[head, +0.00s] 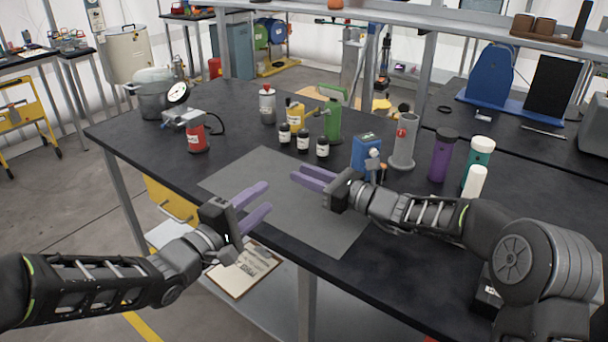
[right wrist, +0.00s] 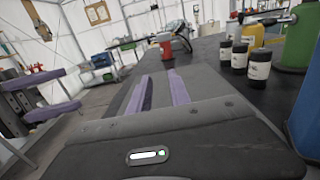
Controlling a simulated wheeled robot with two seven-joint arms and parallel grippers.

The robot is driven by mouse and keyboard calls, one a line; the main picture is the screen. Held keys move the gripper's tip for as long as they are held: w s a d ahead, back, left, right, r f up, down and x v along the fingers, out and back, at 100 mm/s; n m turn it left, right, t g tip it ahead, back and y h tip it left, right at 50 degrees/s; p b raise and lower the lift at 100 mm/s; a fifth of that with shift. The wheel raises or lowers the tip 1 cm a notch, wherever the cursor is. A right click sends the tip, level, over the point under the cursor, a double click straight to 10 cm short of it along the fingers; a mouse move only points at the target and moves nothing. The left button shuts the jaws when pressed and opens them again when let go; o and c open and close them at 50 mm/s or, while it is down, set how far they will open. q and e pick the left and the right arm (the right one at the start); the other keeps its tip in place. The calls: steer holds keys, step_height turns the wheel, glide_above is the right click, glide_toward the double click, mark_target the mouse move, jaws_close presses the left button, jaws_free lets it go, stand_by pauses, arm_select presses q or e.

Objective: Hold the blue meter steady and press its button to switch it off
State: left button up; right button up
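The blue meter (head: 366,150) stands upright on the black table, behind my right gripper's wrist, with a small greenish display on its top. Its lower part is partly hidden in the head view. Part of its blue side shows at the right edge of the right wrist view (right wrist: 306,110). I cannot make out its button. My right gripper (head: 300,172) is open and empty above the grey mat, pointing left, away from the meter. My left gripper (head: 267,196) is open and empty over the mat's left front part. Neither gripper touches the meter.
Several dark jars (head: 303,140), a green bottle (head: 333,120) and a yellow container (head: 295,112) stand left of the meter. A grey cylinder (head: 403,145) and a purple bottle (head: 441,158) stand to its right. The grey mat (head: 325,225) is bare.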

steer(key=v, duration=0.7)
steer(key=shift+b, duration=0.35)
steer(key=shift+s+d, duration=0.1)
